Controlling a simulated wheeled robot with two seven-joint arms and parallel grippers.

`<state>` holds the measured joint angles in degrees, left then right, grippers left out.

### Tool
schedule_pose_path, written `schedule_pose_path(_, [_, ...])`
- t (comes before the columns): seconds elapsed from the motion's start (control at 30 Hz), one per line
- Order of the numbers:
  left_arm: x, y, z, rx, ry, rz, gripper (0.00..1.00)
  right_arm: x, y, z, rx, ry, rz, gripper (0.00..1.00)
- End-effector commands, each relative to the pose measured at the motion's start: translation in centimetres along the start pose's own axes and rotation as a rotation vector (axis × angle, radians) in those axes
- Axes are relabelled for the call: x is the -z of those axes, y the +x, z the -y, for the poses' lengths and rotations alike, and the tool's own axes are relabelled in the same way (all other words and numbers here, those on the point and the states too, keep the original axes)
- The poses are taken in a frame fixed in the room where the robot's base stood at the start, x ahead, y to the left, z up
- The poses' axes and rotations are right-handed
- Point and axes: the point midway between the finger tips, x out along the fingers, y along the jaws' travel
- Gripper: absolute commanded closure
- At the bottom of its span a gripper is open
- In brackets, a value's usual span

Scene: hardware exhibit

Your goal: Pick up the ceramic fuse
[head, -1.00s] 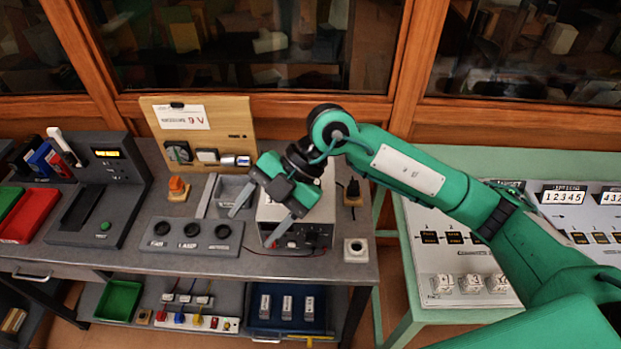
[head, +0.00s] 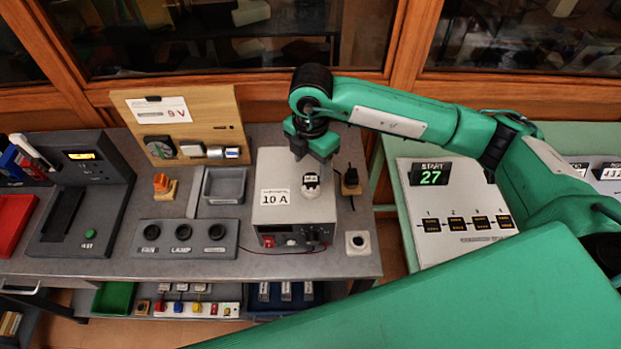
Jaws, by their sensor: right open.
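A small white piece with a dark band or top (head: 311,185), which looks like the ceramic fuse, sits on top of the light grey box marked "10 A" (head: 275,170). My right gripper (head: 314,158) points down over the rear part of this box. In the picture it is just above and behind the white piece, apart from it. It is open and its jaws look empty, though its fingers are small and dark here. My left gripper is not in view.
A grey tray (head: 224,186), an orange switch (head: 162,184) and a panel with three round sockets (head: 184,239) lie left of the box. A white square socket (head: 357,243) is at the right front.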

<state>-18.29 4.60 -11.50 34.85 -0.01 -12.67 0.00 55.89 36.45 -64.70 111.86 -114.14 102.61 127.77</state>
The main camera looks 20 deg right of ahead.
Motion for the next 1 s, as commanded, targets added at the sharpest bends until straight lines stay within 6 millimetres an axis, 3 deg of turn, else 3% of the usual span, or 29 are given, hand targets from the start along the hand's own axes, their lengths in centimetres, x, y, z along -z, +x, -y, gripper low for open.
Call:
schedule_pose_path(0.2, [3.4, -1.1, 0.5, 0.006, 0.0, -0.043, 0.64, 0.2, 1.3, 0.2, 0.002, -0.002, -0.001, 0.39])
schedule_pose_path(0.3, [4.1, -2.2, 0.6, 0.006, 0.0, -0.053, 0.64, 0.5, 2.5, 0.5, 0.004, -0.001, -0.002, 0.39])
schedule_pose_path(0.5, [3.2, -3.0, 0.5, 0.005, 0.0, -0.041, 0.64, 0.6, 5.2, 0.5, 0.001, 0.0, -0.001, 0.39])
schedule_pose_path(0.77, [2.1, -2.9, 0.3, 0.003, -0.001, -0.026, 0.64, 0.6, 5.7, 0.4, -0.002, -0.002, -0.001, 0.39])
schedule_pose_path(0.87, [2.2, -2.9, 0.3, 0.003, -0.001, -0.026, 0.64, 0.6, 5.7, 0.4, -0.001, -0.002, -0.001, 0.53])
schedule_pose_path(1.0, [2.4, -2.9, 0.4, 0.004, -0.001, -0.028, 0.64, 0.6, 5.7, 0.4, -0.001, -0.002, -0.001, 0.8])
